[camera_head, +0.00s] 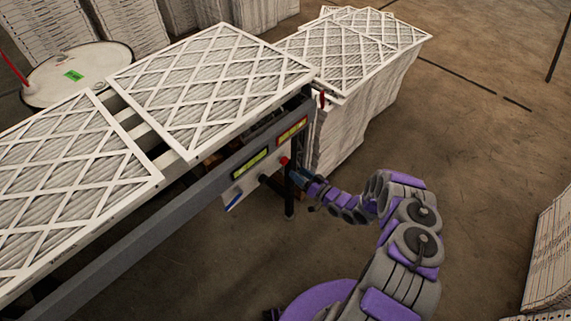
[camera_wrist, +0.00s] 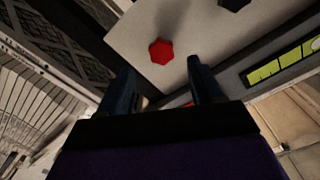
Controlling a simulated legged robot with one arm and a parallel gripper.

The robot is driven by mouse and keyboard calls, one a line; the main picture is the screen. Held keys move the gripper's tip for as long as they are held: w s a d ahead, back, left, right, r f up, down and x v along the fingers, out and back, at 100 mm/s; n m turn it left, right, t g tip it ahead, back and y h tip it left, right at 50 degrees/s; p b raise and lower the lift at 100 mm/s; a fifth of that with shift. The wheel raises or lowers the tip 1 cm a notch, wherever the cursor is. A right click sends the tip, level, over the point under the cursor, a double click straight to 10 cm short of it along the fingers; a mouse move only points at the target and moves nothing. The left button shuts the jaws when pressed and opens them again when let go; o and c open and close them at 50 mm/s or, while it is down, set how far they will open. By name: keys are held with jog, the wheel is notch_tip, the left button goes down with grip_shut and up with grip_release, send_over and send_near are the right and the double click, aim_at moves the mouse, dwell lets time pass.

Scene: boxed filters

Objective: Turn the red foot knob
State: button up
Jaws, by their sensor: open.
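A small red knob (camera_head: 284,160) sits on a pale control panel under the conveyor's edge. In the wrist view the red knob (camera_wrist: 161,51) is six-sided and lies just beyond and between my fingertips. My gripper (camera_head: 301,177) is at the panel's right end, close to the knob. In the wrist view my gripper (camera_wrist: 165,80) shows two dark fingers apart with nothing between them. I cannot tell whether a fingertip touches the panel. A second bit of red shows low between the fingers, mostly hidden.
A black knob (camera_head: 264,179) is left of the red one on the panel (camera_head: 245,188). Framed filters (camera_head: 210,85) lie on the conveyor (camera_head: 130,228). A filter stack (camera_head: 350,115) stands behind my gripper.

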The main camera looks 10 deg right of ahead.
aim_at(286, 163)
jog(key=x, duration=0.8)
jog(key=shift+w+b, duration=0.1)
jog(key=shift+b, duration=0.3)
jog(key=shift+c, duration=0.3)
jog(key=c, duration=0.9)
